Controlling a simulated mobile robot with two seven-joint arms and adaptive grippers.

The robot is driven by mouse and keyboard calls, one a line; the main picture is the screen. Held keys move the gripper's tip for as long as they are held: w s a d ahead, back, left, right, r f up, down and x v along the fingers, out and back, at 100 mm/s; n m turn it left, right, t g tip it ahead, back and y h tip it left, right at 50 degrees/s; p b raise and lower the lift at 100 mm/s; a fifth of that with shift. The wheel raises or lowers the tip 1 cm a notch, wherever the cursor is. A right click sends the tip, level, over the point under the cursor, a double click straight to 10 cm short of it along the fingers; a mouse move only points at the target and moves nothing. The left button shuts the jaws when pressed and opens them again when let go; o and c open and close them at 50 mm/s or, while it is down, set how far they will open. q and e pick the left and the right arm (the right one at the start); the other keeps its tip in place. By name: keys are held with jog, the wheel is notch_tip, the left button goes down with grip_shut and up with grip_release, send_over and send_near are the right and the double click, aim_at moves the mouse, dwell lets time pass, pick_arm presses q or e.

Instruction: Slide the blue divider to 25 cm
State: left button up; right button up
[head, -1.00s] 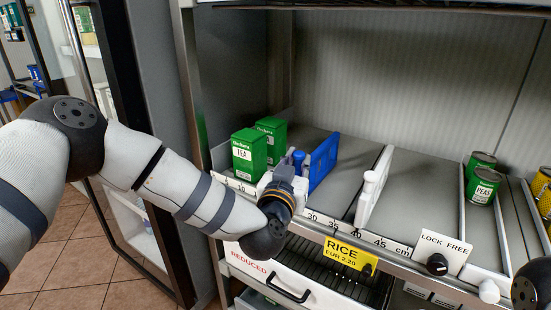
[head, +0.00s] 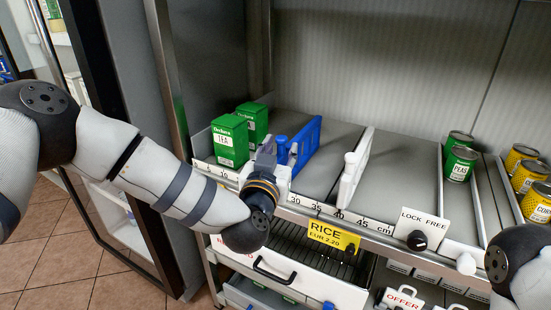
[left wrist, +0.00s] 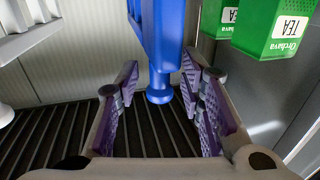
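The blue divider (head: 304,143) stands upright on the shelf, to the right of the green tea boxes, its front end just left of the scale's 30 mark. Its exact reading is hidden behind my left gripper (head: 266,150). In the left wrist view, the gripper (left wrist: 158,105) is open, with a purple-padded finger on each side of the divider's blue handle (left wrist: 160,70). Gaps show between handle and pads. The scale strip (head: 318,207) runs along the shelf's front edge. My right gripper is out of view; only part of that arm shows at lower right.
Two tea boxes (head: 230,139) stand left of the divider. A white divider (head: 354,166) stands to its right, near 40. A black knob (head: 417,241) sits under a "LOCK FREE" label. Cans (head: 460,163) stand farther right. The shelf between the dividers is bare.

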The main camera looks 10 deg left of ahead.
pick_arm(q)
jog(key=s+a, duration=0.1)
jog(key=s, duration=0.9)
jog(key=shift+s, duration=0.35)
jog(key=s+a+f+m+g+h+p, duration=0.1)
jog(key=s+f+g, duration=0.4)
jog(key=s+f, duration=0.45)
jog(key=s+a+f+g+h, duration=0.1)
jog(key=s+f+g, duration=0.5)
jog(key=f, duration=0.7)
jog(key=s+a+f+g+y, duration=0.1)
jog(key=s+a+f+g, duration=0.1)
jog(key=s, duration=0.7)
jog(key=s+a+f+n+g+y+p, duration=0.1)
jog(key=s+a+g, duration=0.3)
jog(key=s, duration=0.5)
jog(key=s+a+f+n+g+y, duration=0.1)
jog(key=s+a+f+g, duration=0.1)
jog(key=s+a, duration=0.4)
jog(key=s+g, duration=0.1)
jog(key=s, duration=0.3)
jog(key=shift+f+g+y+p, duration=0.3)
jog(key=shift+f, duration=0.05)
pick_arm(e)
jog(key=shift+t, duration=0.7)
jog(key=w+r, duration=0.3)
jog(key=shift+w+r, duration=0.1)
